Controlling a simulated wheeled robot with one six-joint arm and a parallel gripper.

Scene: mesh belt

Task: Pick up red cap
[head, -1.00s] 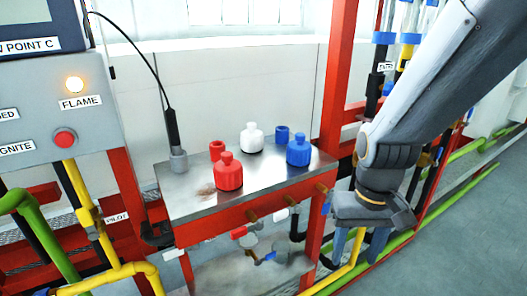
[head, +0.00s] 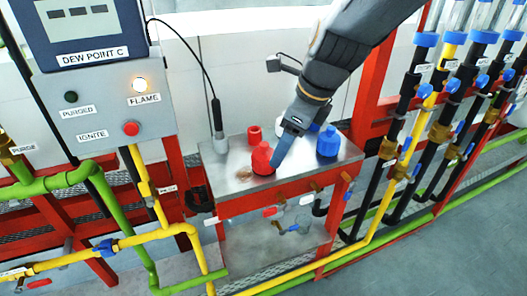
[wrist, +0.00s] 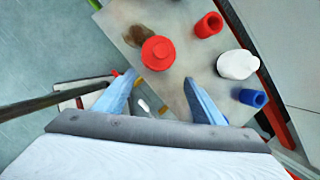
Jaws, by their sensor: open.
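The red cap (head: 254,134), a small open-topped cylinder, stands on the metal bench top behind the red bottle (head: 262,158). In the wrist view the red cap (wrist: 208,25) is at the top, up and right of the red bottle (wrist: 157,53). My gripper (head: 275,166) reaches down over the bench, just right of the red bottle in the head view. In the wrist view my gripper (wrist: 160,80) is open and empty, its blue fingers apart. The red bottle shows just beyond the fingertips, and the cap lies farther off. Whether a finger touches the bottle is unclear.
A white bottle (wrist: 237,65) and a blue cap (wrist: 252,98) stand right of the fingers in the wrist view. A blue bottle (head: 328,142) stands at the bench's right. A black probe in a grey holder (head: 220,144) stands at its left. Pipes and red frame surround the bench (head: 222,180).

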